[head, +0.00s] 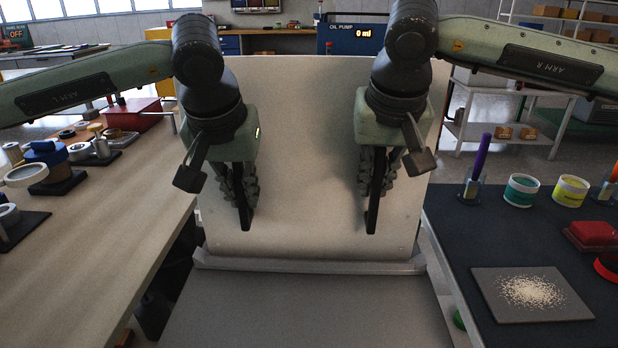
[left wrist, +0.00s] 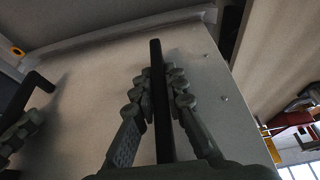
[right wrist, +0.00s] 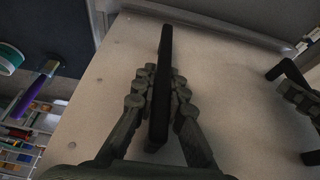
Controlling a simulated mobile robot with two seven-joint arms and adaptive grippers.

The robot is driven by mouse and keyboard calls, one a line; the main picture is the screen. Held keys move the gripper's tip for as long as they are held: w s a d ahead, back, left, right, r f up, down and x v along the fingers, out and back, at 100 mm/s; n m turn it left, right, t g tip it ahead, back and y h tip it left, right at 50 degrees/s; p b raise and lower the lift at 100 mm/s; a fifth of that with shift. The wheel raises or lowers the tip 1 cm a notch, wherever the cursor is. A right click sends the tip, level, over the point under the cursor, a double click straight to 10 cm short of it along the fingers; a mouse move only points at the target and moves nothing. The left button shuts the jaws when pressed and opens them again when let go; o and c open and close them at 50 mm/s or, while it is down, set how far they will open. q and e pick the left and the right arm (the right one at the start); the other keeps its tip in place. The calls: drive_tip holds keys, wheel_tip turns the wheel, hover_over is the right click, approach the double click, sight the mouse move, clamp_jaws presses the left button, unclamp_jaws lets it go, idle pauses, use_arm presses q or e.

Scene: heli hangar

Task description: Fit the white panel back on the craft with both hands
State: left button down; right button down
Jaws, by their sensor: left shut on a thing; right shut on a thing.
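The white panel (head: 308,160) stands roughly upright in front of me, with two black handles on its near face. My left gripper (head: 237,190) is shut on the left handle (left wrist: 157,65). My right gripper (head: 378,185) is shut on the right handle (right wrist: 165,50). Both grippers point downward and hold the bars between their fingers. The panel's lower edge is at a pale grey ledge (head: 310,266); I cannot tell whether it touches. The panel also fills much of the left wrist view (left wrist: 90,110) and right wrist view (right wrist: 95,105). I cannot clearly make out the craft.
A long bench (head: 110,240) at left carries tape rolls, jars and a red box (head: 132,114). A dark-topped table (head: 450,225) at right holds a purple-handled tool (head: 480,158), two tubs, a red block and a grey plate (head: 490,312) with pale grains. A flat grey surface (head: 310,310) lies nearest me.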

sight(377, 162)
use_arm(q)
drive_tip(key=shift+r, duration=0.15)
use_arm(e)
drive_tip(key=shift+r, duration=0.15)
